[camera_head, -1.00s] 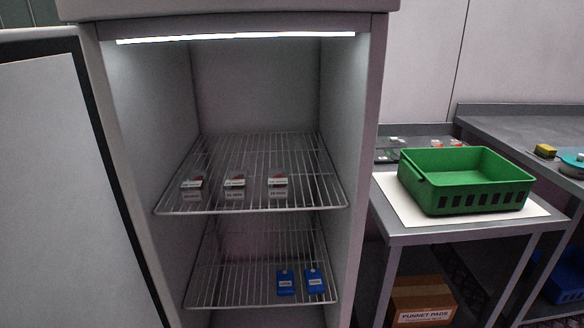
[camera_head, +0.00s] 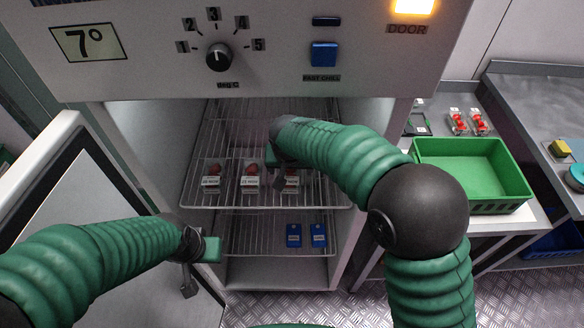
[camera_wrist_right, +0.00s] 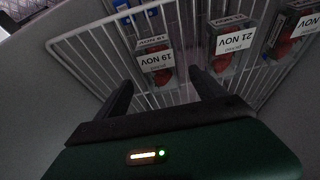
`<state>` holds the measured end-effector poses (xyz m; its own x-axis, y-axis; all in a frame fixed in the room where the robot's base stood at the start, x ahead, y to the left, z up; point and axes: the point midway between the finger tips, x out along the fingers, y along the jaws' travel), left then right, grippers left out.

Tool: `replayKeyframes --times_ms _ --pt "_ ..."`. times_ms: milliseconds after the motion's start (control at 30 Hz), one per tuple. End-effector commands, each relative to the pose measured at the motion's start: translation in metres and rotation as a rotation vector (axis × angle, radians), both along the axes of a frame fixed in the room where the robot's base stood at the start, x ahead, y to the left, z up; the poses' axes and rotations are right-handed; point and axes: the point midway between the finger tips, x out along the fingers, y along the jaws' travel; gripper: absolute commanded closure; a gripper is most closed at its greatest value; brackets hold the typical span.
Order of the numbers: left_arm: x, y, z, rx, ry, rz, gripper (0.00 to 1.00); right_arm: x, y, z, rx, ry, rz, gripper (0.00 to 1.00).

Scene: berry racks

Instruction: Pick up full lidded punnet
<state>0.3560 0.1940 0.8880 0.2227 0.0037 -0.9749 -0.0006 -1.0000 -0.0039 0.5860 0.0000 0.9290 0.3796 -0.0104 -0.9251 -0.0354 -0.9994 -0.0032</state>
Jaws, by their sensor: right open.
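Three clear punnets with red berries and white date labels stand in a row on the upper wire shelf (camera_head: 225,195): a left one (camera_head: 211,179), a middle one (camera_head: 250,179) and a right one (camera_head: 292,183). My right gripper (camera_head: 280,178) is at the right punnet and partly hides it. In the right wrist view my open right gripper (camera_wrist_right: 161,82) has the punnet labelled "19 NOV" (camera_wrist_right: 155,60) just ahead, between the lines of its fingers. A "21 NOV" punnet (camera_wrist_right: 231,43) stands beside it. My left gripper (camera_head: 197,262) hangs by the cabinet's left side; its jaws are unclear.
Two blue packs (camera_head: 293,235) lie on the lower shelf. The open cabinet door (camera_head: 80,190) is at left. A green crate (camera_head: 475,207) stands on the right table, with two berry punnets (camera_head: 458,123) behind it. My right arm crosses the cabinet's right side.

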Motion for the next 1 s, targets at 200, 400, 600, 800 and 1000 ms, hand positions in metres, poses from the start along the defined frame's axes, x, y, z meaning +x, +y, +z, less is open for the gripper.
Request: replayKeyframes --times_ms 200,400,600,800,1000 --pt "0.000 0.000 0.000 0.000 0.000 0.001 0.64 0.017 -0.003 -0.037 0.000 0.005 0.001 0.20" --pt "0.000 0.000 0.000 0.000 -0.001 0.001 0.64 0.019 -0.004 -0.041 0.002 0.001 0.001 0.20" --pt "0.000 0.000 0.000 0.000 -0.001 0.000 0.64 0.018 -0.004 -0.041 0.002 0.001 0.001 0.20" --pt "0.000 0.000 -0.002 0.000 -0.001 0.000 0.64 0.019 -0.003 -0.044 0.001 0.002 0.000 0.20" --pt "0.000 0.000 -0.003 0.000 -0.001 0.001 0.64 0.018 -0.004 -0.045 0.001 0.002 0.000 0.20"
